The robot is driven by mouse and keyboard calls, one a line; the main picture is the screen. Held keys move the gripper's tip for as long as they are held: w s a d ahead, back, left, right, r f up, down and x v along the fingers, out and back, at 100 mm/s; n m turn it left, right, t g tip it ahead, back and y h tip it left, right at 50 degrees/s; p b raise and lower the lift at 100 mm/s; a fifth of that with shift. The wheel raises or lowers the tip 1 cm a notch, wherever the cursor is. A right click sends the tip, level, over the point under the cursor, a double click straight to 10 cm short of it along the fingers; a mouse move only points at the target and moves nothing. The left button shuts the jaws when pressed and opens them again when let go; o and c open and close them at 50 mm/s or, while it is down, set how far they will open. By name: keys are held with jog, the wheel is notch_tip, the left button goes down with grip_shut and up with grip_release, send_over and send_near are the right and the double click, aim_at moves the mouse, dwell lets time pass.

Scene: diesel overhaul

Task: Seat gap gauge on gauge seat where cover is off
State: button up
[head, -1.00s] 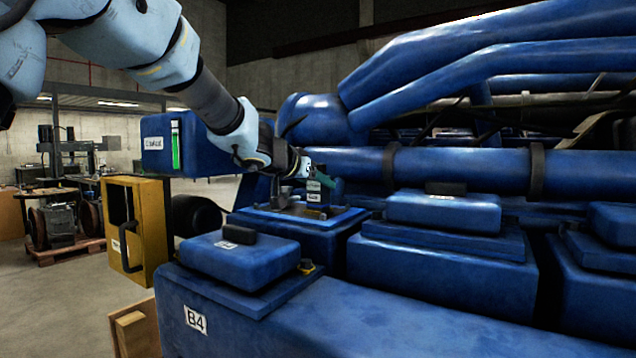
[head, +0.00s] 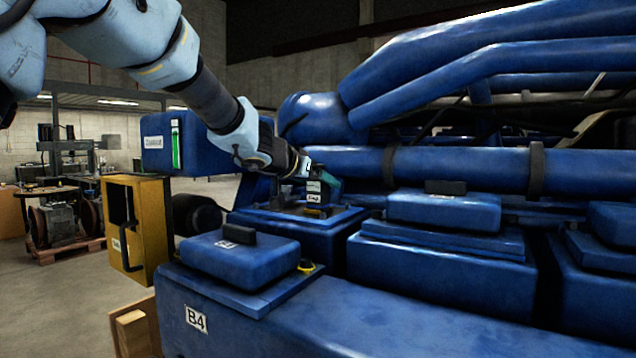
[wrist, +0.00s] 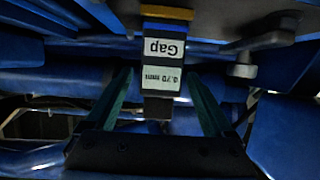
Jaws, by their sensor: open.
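The gap gauge (head: 319,190) is a small dark block with white labels. It stands upright over the open, cover-off unit (head: 290,232) in the head view. In the wrist view the gauge (wrist: 160,62) shows a "Gap" label and a "0.70 mm" label. A yellow piece, apparently the gauge seat (wrist: 167,12), is at its end; whether they touch fully I cannot tell. My gripper (wrist: 158,74) is open, with one teal finger on each side of the gauge and visible gaps between. In the head view my gripper (head: 325,180) is partly hidden by the gauge.
Blue covers sit on the neighbouring units, one on the near B4 unit (head: 240,255) and one at the right (head: 443,210). A blue pipe (head: 460,170) runs behind. A yellow box (head: 135,230) stands at the left. A metal post (wrist: 243,66) is beside the gauge.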

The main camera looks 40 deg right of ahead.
jog(key=p+v, duration=0.1)
jog(key=v, duration=1)
jog(key=shift+w+d, duration=0.1)
